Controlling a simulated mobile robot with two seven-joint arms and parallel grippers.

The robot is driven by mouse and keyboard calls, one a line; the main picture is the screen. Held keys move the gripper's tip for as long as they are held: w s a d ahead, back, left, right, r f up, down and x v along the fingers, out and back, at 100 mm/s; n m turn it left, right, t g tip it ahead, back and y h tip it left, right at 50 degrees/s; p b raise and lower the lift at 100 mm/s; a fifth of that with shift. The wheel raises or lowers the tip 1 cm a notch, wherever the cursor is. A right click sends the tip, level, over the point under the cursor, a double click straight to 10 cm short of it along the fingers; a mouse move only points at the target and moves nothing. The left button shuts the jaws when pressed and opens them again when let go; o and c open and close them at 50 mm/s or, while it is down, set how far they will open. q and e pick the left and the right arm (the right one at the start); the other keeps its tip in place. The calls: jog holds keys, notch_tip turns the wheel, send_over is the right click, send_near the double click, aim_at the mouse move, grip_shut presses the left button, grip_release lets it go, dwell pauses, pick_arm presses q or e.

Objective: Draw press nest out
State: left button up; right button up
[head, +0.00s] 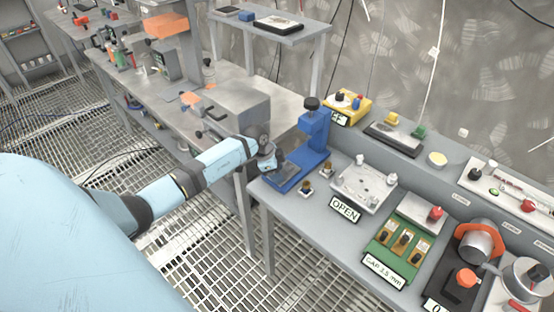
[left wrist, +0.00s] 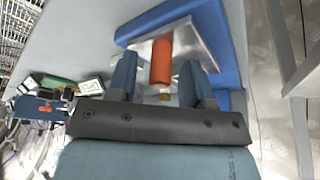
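The blue press (head: 314,135) stands at the left end of the near bench, with a black knob on top and a blue base. In the left wrist view its blue base (left wrist: 222,40) carries a silver metal plate, the nest (left wrist: 142,50), with an orange cylindrical handle (left wrist: 161,62). My left gripper (head: 268,160) is at the press's left side. In the left wrist view its two fingers (left wrist: 157,75) stand either side of the orange handle, with gaps visible on both sides. The handle is hidden in the head view. My right gripper is not in view.
Two small brass-topped posts (head: 306,189) stand close to the press base. An OPEN-labelled plate (head: 363,188), a green gap fixture (head: 402,240) and a yellow button box (head: 347,106) are on the same bench. A grey machine block (head: 235,108) sits behind my left arm.

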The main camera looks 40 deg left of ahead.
pick_arm(q)
jog(key=shift+r, duration=0.1)
jog(key=v, duration=1.3)
jog(key=shift+s+r+b, duration=0.2)
jog(key=shift+r+b, duration=0.05)
jog(key=shift+b, duration=0.05)
jog(key=shift+a, duration=0.1)
